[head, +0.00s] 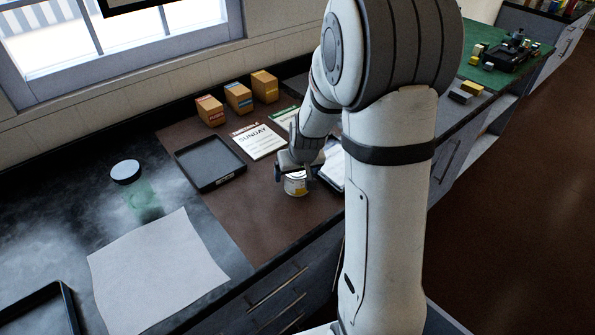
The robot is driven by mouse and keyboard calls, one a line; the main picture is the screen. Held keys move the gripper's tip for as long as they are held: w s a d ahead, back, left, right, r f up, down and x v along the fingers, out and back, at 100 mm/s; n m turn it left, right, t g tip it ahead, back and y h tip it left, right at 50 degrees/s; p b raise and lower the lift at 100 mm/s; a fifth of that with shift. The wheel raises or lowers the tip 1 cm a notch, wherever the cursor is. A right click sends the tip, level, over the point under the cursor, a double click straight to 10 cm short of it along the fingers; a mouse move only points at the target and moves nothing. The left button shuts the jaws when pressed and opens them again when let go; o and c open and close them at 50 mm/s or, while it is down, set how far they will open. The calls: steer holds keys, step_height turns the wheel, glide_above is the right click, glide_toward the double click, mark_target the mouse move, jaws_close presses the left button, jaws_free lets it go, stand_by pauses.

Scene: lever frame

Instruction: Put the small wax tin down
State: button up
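The small wax tin (296,187) is white and yellow and shows in the head view, low over the brown mat near the counter's front edge. My gripper (298,174) points down with its fingers on either side of the tin's upper part, and looks shut on it. The fingers and wrist hide the top of the tin. I cannot tell whether its bottom touches the brown mat (245,205).
A black tray (210,162) and a "SUNDAY" card (258,141) lie left of the tin. Small boxes (238,97) stand behind. A pale device or pad (333,170) is close right, partly hidden. A jar (133,185) and white sheet (158,272) are farther left.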

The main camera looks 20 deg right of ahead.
steer(key=shift+r, duration=0.25)
steer(key=v, duration=1.1)
steer(key=s+a+r, duration=0.1)
steer(key=s+r, duration=0.1)
steer(key=s, duration=0.7)
steer(key=s+a+r+g, duration=0.1)
steer(key=s+a+r, duration=0.1)
steer(key=s, duration=0.8)
steer(key=shift+a+g, duration=0.2)
steer(key=shift+g, duration=0.1)
steer(key=shift+s, duration=0.1)
